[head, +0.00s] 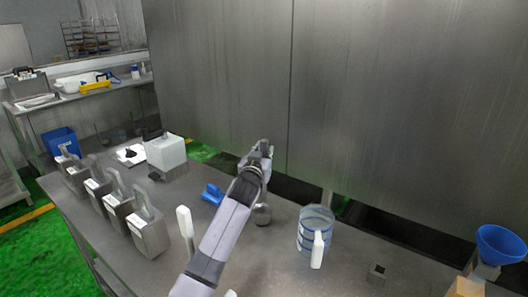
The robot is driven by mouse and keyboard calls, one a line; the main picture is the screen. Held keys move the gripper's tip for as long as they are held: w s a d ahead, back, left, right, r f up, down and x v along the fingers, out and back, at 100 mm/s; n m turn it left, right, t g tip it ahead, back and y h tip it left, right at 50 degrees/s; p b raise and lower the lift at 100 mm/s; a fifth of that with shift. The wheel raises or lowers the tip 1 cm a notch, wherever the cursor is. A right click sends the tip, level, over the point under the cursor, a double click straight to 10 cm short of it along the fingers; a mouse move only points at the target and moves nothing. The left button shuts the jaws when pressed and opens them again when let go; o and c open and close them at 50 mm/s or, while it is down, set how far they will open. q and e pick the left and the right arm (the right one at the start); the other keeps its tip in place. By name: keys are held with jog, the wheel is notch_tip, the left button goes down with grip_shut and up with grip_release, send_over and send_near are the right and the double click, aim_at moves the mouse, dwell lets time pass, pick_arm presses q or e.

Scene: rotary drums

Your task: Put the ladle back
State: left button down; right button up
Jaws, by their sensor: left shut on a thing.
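My left gripper (262,151) is at the end of the grey arm in the middle of the head view, over the far part of the metal table. It is shut, and my own arm and wrist hide much of what it holds. A round grey metal bowl (263,214), which looks like the ladle's, shows just below and right of my wrist. Its handle is hidden, and I cannot tell whether the bowl touches the table. My right gripper is not in view.
A clear jug (307,236) stands right of the bowl. Several metal containers (148,235), a white box (166,152) and a blue item (212,194) stand left. A metal wall rises behind.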

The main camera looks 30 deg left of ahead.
pick_arm(q)
jog(key=c, duration=1.9)
grip_release()
jog(key=shift+f, duration=0.15)
jog(key=o, duration=0.5)
jog(key=shift+b+v, duration=0.95)
jog(key=shift+v, duration=5.1)
